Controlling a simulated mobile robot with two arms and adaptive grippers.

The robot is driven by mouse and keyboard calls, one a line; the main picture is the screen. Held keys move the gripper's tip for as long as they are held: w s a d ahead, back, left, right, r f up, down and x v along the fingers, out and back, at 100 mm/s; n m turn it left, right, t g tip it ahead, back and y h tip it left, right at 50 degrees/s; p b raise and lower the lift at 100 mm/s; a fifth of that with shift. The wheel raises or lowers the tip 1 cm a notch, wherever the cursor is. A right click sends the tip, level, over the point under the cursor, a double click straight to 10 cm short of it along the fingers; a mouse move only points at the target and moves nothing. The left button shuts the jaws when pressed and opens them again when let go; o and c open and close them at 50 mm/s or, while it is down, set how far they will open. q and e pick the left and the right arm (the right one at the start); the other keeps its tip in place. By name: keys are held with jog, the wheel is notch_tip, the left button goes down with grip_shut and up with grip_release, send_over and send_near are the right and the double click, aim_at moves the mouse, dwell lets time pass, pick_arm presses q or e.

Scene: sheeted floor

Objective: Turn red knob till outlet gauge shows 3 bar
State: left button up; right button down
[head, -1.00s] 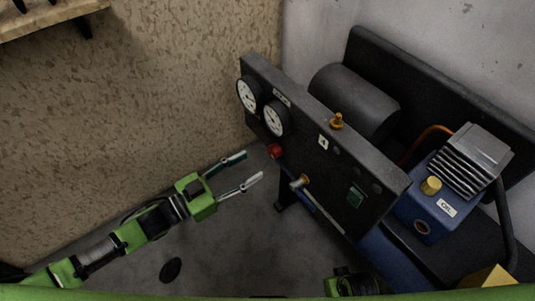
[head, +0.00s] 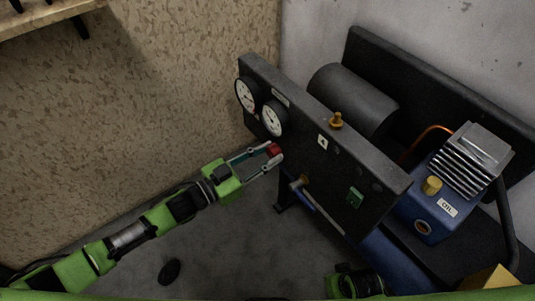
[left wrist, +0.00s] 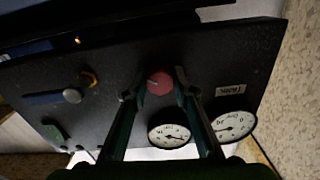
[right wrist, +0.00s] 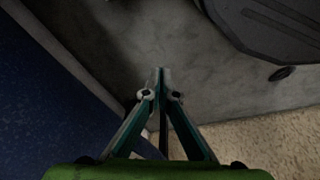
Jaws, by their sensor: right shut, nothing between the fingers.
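The red knob (head: 274,150) sits on the front of the dark panel (head: 350,165), below two round white gauges. In the left wrist view the red knob (left wrist: 159,83) lies between the fingertips of my left gripper (left wrist: 155,87). One finger is on each side, with a narrow gap showing, so the jaws look open around it. One gauge (head: 272,118) is nearest the knob; the other gauge (head: 247,95) is at the panel's left end. Their labels and readings are too small to read surely. My right gripper (right wrist: 160,72) is shut and empty above the floor.
A valve with a blue lever (head: 322,212) and a green switch (head: 355,197) are right of the knob. A blue compressor (head: 430,210) stands behind at right. Open floor lies left of the panel.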

pick_arm(q)
jog(key=shift+m+p, duration=0.55)
jog(key=shift+m, duration=0.15)
pick_arm(e)
jog(key=f, duration=0.1)
jog(key=s+f, duration=0.1)
jog(key=f, duration=0.1)
jog(key=shift+s+d+f, duration=0.15)
jog(key=shift+d+f, duration=0.05)
jog(key=shift+f, duration=0.1)
pick_arm(q)
jog(key=o, duration=1.1)
jog(key=shift+a, duration=0.1)
jog(key=v, duration=1.2)
